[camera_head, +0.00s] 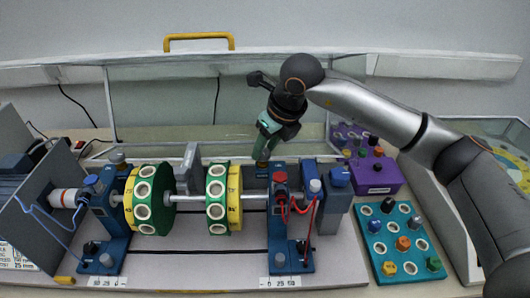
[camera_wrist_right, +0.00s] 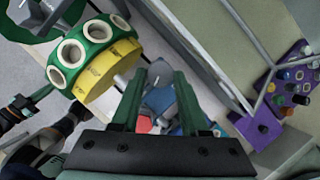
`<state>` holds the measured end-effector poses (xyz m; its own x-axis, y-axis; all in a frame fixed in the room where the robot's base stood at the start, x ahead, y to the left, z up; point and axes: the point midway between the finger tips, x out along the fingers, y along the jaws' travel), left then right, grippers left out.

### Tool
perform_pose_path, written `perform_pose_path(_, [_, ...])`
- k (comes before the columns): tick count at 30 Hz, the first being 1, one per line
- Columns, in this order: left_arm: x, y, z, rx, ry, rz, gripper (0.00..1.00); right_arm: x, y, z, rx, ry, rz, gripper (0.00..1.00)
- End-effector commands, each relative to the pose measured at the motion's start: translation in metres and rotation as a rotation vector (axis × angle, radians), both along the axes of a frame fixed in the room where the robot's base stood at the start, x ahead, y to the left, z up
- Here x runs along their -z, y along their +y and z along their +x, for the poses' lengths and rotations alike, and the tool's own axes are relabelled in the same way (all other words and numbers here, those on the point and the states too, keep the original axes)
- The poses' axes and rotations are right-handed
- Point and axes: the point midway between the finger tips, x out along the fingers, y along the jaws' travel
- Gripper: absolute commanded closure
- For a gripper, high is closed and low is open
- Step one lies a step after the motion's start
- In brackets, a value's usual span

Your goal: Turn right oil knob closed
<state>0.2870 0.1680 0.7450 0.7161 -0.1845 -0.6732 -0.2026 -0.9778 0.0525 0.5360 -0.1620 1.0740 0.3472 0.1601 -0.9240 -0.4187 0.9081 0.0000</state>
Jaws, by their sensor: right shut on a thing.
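My right gripper (camera_head: 263,152) reaches down from behind onto the top of the right blue bearing block (camera_head: 284,228). Its green fingers are shut on the right oil knob, which they mostly hide in the head view. In the right wrist view the two fingers (camera_wrist_right: 158,80) stand on either side of a grey-blue part of the block. The knob's exact turn cannot be told. My left gripper is not seen.
The shaft (camera_head: 190,198) carries two green-and-yellow discs (camera_head: 153,200) (camera_head: 224,198) just left of the right block. A purple box (camera_head: 373,174) and a teal knob panel (camera_head: 399,246) stand at the right.

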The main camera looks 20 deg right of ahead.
Motion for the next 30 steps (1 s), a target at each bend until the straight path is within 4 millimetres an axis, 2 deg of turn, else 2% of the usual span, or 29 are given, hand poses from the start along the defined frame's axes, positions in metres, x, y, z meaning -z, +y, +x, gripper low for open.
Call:
perform_pose_path(1, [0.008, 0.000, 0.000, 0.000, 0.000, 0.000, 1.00, 0.003, -0.001, 0.001, -0.043, -0.003, 0.002, 1.00])
perform_pose_path(3, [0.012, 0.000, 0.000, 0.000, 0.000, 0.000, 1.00, 0.002, -0.002, 0.002, -0.109, -0.002, 0.003, 1.00])
perform_pose_path(12, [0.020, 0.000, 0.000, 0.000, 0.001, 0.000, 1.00, 0.000, -0.004, 0.003, -0.394, -0.002, 0.004, 1.00])
perform_pose_path(30, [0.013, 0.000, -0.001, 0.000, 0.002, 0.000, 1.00, -0.002, -0.005, 0.009, -0.952, -0.001, 0.003, 1.00])
